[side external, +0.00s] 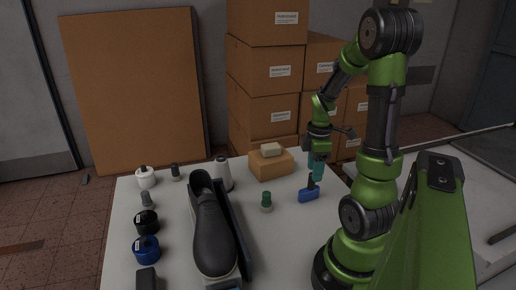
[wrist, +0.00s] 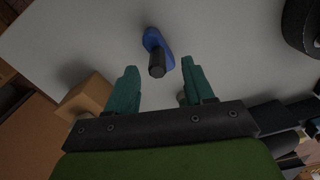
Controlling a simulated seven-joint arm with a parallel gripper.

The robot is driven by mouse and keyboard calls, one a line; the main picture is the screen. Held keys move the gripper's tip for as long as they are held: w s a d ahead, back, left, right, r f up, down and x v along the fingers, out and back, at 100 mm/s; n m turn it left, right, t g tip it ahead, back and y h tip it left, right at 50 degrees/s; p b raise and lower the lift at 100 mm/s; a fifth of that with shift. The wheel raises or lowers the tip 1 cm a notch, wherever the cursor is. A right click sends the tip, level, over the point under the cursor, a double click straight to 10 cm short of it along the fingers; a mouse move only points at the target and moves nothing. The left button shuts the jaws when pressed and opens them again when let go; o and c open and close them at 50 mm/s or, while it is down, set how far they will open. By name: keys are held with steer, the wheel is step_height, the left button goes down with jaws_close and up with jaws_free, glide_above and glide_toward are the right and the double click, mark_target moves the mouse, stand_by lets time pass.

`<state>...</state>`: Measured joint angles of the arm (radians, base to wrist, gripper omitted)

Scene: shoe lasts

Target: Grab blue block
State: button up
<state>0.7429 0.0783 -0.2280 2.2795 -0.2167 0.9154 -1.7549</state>
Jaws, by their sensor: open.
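The blue block (side external: 308,195) lies on the white table, toward its right side in the side view. A dark upright post stands on it. In the wrist view the blue block (wrist: 155,40) lies ahead of the fingertips, roughly midway between them, with its dark post (wrist: 157,63) pointing toward the camera. My gripper (side external: 317,172) is just above the block in the side view. In the wrist view my gripper (wrist: 159,70) shows two teal fingers spread apart with nothing held between them.
A dark shoe (side external: 212,232) stands mid-table. A cardboard box (side external: 271,165) with a tan block (side external: 271,149) on top sits behind. A green-capped bottle (side external: 266,201) stands left of the blue block. Several jars and bottles line the left side.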

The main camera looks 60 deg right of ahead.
mark_target(310, 188)
steer(key=f, duration=0.4)
steer(key=shift+w+f, duration=0.35)
steer(key=shift+f, duration=0.05)
jaws_close()
